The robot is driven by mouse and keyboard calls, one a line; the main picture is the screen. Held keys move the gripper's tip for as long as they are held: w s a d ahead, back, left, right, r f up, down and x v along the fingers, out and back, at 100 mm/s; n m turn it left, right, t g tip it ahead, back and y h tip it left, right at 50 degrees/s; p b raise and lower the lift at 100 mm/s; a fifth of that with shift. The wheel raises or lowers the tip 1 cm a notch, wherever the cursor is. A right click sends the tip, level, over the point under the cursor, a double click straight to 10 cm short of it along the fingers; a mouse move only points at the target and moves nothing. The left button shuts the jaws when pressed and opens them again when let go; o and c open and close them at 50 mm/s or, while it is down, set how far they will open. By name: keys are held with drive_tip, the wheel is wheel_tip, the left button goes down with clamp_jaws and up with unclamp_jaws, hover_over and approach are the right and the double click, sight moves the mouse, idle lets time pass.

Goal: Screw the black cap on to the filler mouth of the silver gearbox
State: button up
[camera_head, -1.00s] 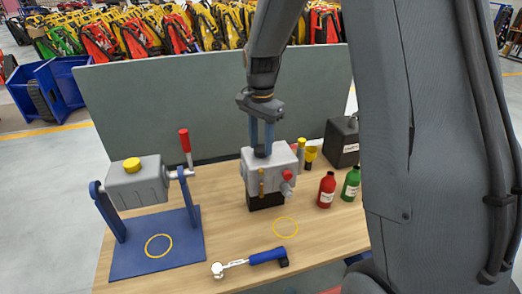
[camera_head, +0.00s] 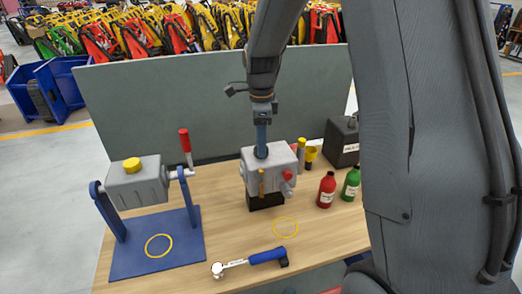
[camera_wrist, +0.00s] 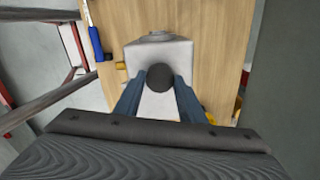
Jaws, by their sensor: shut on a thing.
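The silver gearbox (camera_head: 263,177) stands on a black block on the wooden table, with a red knob and a brass fitting on its front. In the wrist view its grey top (camera_wrist: 172,52) lies below my gripper. My gripper (camera_head: 261,152) points straight down at the top of the gearbox. In the wrist view my gripper (camera_wrist: 159,84) has its two blue fingers closed on the round black cap (camera_wrist: 160,77). The cap is over the gearbox top and hides the filler mouth. I cannot tell how far it is seated.
A grey tank with a yellow cap (camera_head: 132,165) hangs in a blue stand (camera_head: 190,258) at the left. A ratchet wrench (camera_head: 250,262) lies in front. Red (camera_head: 327,190) and green (camera_head: 351,184) bottles and a black can (camera_head: 342,142) stand right. A grey panel (camera_head: 215,100) closes the back.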

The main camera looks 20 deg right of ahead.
drive_tip(key=shift+m, duration=0.6)
drive_tip(key=m, duration=0.4)
drive_tip(key=shift+m, duration=0.4)
drive_tip(key=m, duration=0.5)
drive_tip(key=o, duration=0.9)
